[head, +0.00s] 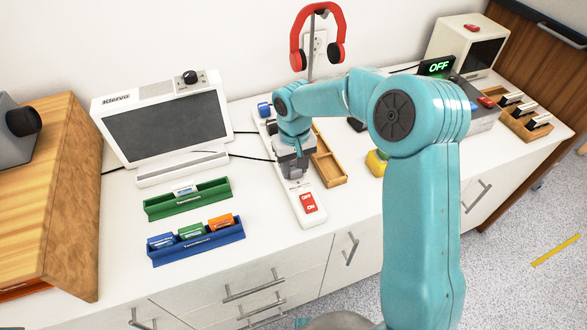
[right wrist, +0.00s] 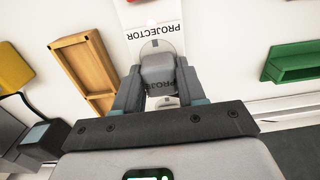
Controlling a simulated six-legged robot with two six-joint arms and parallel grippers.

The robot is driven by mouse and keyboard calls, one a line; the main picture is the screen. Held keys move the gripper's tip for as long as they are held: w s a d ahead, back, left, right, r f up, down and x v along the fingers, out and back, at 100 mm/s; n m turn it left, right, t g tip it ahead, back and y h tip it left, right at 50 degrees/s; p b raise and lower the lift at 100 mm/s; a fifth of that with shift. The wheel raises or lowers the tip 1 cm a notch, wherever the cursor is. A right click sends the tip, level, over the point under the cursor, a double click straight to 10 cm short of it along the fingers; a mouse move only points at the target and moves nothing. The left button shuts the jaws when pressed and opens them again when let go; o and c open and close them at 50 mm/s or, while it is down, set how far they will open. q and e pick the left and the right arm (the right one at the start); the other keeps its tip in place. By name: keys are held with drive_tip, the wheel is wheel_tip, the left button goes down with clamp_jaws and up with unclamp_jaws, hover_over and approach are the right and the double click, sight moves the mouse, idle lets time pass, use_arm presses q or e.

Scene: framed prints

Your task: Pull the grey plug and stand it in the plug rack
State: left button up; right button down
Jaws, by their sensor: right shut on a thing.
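The grey plug (right wrist: 158,70) sits between the two fingers of my right gripper (right wrist: 159,88), which is shut on it. It is over the white power strip (head: 314,216), at a spot labelled PROJECTOR; I cannot tell whether it is still seated in its socket. In the head view my right gripper (head: 293,170) points down at the strip and hides the plug. A shallow wooden tray with compartments (head: 341,180), which looks like the plug rack, lies just right of the strip. It also shows in the right wrist view (right wrist: 69,40). My left gripper is out of view.
A blue plug (head: 264,109) is at the strip's far end, and a red switch (head: 308,203) at its near end. A headphone stand (head: 311,60) rises behind. Green (head: 188,205) and blue (head: 197,247) card holders lie left; a yellow object (head: 376,164) lies right.

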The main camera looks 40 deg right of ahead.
sight(294, 166)
drive_tip(key=shift+r, duration=0.15)
drive_tip(key=shift+r+p, duration=2.2)
drive_tip(key=shift+r, duration=0.65)
